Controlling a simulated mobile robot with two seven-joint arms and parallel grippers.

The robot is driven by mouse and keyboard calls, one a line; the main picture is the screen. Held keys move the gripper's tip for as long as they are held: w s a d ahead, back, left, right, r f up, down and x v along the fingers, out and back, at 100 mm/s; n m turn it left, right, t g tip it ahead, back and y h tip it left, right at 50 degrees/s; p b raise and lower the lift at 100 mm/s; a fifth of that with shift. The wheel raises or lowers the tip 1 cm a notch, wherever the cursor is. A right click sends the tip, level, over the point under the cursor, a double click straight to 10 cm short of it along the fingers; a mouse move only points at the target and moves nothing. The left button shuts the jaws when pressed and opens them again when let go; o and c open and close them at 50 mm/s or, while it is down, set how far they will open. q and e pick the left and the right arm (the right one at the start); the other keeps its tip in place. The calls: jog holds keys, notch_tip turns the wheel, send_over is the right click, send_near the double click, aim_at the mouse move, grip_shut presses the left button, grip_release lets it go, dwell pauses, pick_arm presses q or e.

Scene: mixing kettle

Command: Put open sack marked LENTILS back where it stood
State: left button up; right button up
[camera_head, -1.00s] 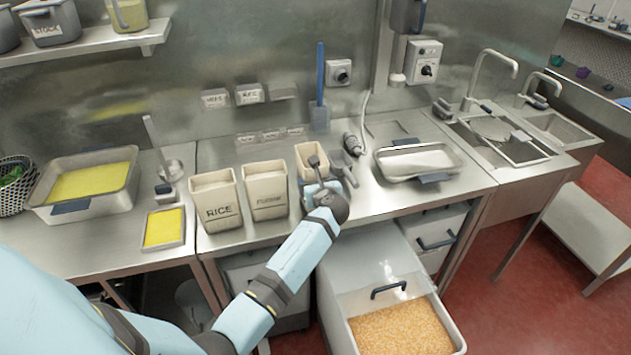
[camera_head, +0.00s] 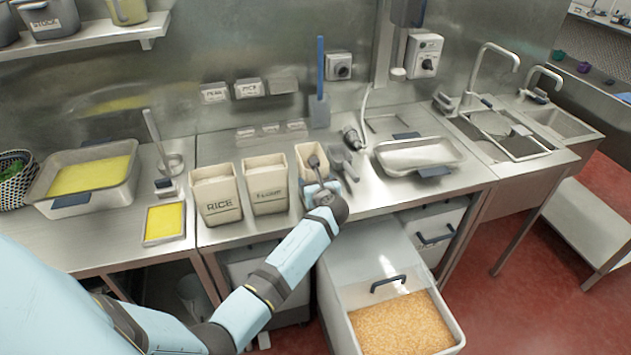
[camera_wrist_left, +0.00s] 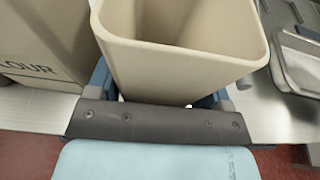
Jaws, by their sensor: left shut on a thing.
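A cream open sack (camera_head: 306,153) is at the right end of a row of sacks on the steel counter, mostly hidden behind my left gripper. Its label does not show, so I cannot read LENTILS on it. My left gripper (camera_head: 322,188) is shut on this sack, with the wrist in front of it. In the left wrist view the sack (camera_wrist_left: 170,55) is upright between the blue fingers (camera_wrist_left: 160,95). Its base is hidden, so I cannot tell whether it touches the counter. My right gripper is out of view.
The FLOUR sack (camera_head: 267,188) stands just left of the held sack, with the RICE sack (camera_head: 217,200) beyond it. A steel tray (camera_head: 420,165) and a dark tool (camera_head: 352,140) are to the right. An open bin (camera_head: 405,330) of orange grains is below.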

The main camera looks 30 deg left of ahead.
pick_arm(q)
jog(key=o, duration=1.6)
jog(key=shift+c, duration=0.2)
jog(key=shift+s+d+r+p, duration=0.25)
jog(key=shift+s+d+p, duration=0.05)
jog(key=shift+p, duration=0.2)
jog(key=p+v, duration=0.5)
jog(key=v, duration=0.2)
jog(key=shift+d+f, duration=0.1)
jog(key=shift+f, duration=0.05)
